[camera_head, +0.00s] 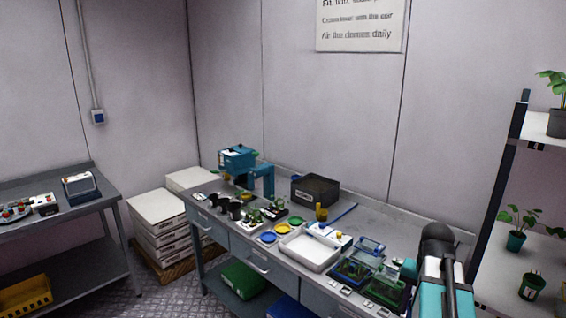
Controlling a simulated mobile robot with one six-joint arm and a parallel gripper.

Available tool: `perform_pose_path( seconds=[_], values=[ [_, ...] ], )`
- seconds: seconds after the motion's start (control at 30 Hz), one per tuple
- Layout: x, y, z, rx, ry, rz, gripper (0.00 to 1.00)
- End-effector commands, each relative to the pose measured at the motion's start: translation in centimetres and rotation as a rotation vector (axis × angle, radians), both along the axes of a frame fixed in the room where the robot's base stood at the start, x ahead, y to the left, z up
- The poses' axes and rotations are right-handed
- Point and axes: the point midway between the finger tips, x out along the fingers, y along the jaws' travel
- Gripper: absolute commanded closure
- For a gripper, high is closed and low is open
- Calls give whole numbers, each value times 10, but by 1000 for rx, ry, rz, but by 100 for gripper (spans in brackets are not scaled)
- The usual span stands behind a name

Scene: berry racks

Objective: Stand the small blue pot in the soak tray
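A white shallow tray (294,248), which looks like the soak tray, lies on the long grey bench, and its floor looks bare. A small blue thing (322,226) sits at the tray's back edge, by a yellow upright item (321,212). It is too small to tell whether it is the small blue pot or whether it touches the tray. No other blue pot can be made out for sure. My arm (437,250) rises at the lower right, in front of the bench's right end. My gripper's fingers cannot be seen.
Blue, yellow and green discs (268,237) lie left of the tray. Black pots (235,209) and seedlings stand further left, near a teal machine (262,181). A dark box (315,190) stands behind. Clear-lidded blue and green boxes (386,289) crowd the right. A plant rack (500,190) stands far right.

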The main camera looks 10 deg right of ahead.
Motion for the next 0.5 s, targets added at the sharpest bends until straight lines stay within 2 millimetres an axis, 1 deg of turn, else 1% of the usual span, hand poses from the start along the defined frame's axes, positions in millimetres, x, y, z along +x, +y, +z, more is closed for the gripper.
perform_pose_path(
  seconds=[0.03,0.1,0.27,0.5],
  values=[
    [9,10,-6,0,0,26,79],
    [18,23,-9,0,0,60,79],
    [39,53,-17,-1,-1,142,79],
    [67,102,-29,-1,-1,282,79]
  ],
)
